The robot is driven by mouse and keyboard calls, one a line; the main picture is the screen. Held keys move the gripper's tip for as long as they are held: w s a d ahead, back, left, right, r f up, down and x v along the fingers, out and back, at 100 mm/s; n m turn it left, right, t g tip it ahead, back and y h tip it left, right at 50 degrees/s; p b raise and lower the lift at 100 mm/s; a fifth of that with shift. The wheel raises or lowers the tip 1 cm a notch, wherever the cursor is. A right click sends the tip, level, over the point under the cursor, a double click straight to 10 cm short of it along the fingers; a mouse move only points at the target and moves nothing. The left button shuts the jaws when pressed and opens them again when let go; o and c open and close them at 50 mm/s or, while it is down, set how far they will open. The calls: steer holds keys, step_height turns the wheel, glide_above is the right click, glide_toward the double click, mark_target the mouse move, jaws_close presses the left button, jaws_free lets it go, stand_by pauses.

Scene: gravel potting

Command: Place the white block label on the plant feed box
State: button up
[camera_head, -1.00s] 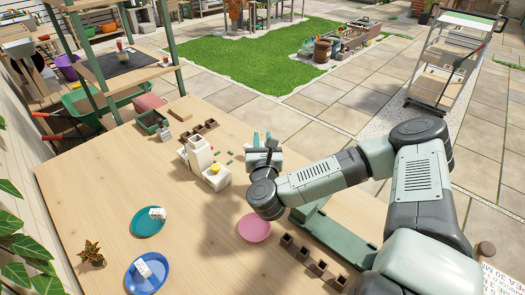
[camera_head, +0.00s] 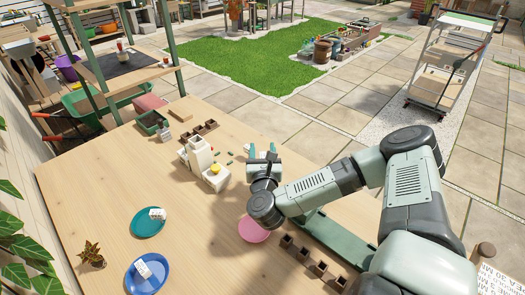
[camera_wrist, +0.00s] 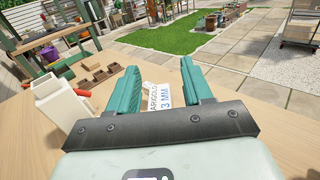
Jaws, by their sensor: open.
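A white block with dark marks (camera_head: 157,213) lies on the teal saucer (camera_head: 147,228), and another white block (camera_head: 143,268) lies on the blue saucer (camera_head: 150,284). A tall white box (camera_head: 199,153) stands mid-table; I cannot tell whether it is the plant feed box. It also shows at the left of the wrist view (camera_wrist: 62,103). My gripper (camera_head: 263,150) is open, to the right of that box. In the wrist view, a white label with printed lettering (camera_wrist: 158,97) shows between the fingers (camera_wrist: 158,70); contact cannot be told.
A low white block with a yellow top (camera_head: 215,179) stands by the tall box. Brown pots (camera_head: 200,131) are behind it, and more pots (camera_head: 303,255) line the table's near right. A pink saucer (camera_head: 253,230) lies below my gripper. The left middle of the table is clear.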

steer(key=shift+s+r, duration=0.1)
steer(key=shift+r, duration=0.05)
steer(key=s, duration=1.2)
